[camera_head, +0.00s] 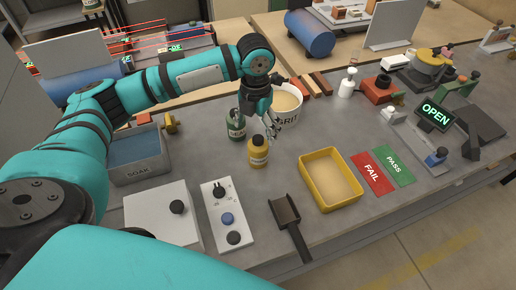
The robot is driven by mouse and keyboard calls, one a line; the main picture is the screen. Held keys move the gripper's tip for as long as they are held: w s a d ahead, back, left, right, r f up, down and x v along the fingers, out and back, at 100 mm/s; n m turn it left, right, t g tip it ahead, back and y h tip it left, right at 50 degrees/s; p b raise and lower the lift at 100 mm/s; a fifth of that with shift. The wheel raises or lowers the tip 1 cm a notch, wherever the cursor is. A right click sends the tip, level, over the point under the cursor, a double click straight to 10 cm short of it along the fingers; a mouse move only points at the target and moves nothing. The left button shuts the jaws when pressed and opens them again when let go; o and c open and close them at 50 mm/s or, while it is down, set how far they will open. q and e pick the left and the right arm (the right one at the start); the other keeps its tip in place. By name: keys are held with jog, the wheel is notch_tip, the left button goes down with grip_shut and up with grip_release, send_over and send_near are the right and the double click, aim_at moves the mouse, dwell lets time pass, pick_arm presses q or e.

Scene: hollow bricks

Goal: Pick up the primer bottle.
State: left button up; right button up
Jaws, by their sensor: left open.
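A yellow bottle (258,152) with a dark cap and a pale label stands upright on the grey bench. A dark green bottle (236,125), also labelled, stands just behind and left of it. The labels are too small to read, so I cannot tell which is the primer bottle. My left gripper (273,126) points down, open, close behind and right of the yellow bottle and in front of a white tub (289,104). It holds nothing that I can see; whether it touches the bottle or tub is unclear. My right gripper is not in view.
A yellow tray (331,181) is at right, with red FAIL (372,173) and green PASS (394,165) mats beyond it. A black scoop (288,222) and a control panel (227,216) lie in front. A grey soak bin (138,158) stands left. A white bottle (347,84) stands behind.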

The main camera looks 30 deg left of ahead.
aim_at(256, 138)
pick_arm(q)
notch_tip(256, 138, down, 3)
jog(key=shift+r, duration=0.2)
jog(key=shift+f, duration=0.45)
jog(key=f, duration=0.1)
jog(key=f+p, duration=0.1)
jog(key=f, duration=0.1)
jog(key=f+p, duration=0.1)
jog(key=shift+w+d+f, duration=0.1)
jog(key=shift+d+f, duration=0.1)
jog(key=shift+d, duration=0.1)
jog(key=shift+f, duration=0.25)
jog(key=c, duration=1.5)
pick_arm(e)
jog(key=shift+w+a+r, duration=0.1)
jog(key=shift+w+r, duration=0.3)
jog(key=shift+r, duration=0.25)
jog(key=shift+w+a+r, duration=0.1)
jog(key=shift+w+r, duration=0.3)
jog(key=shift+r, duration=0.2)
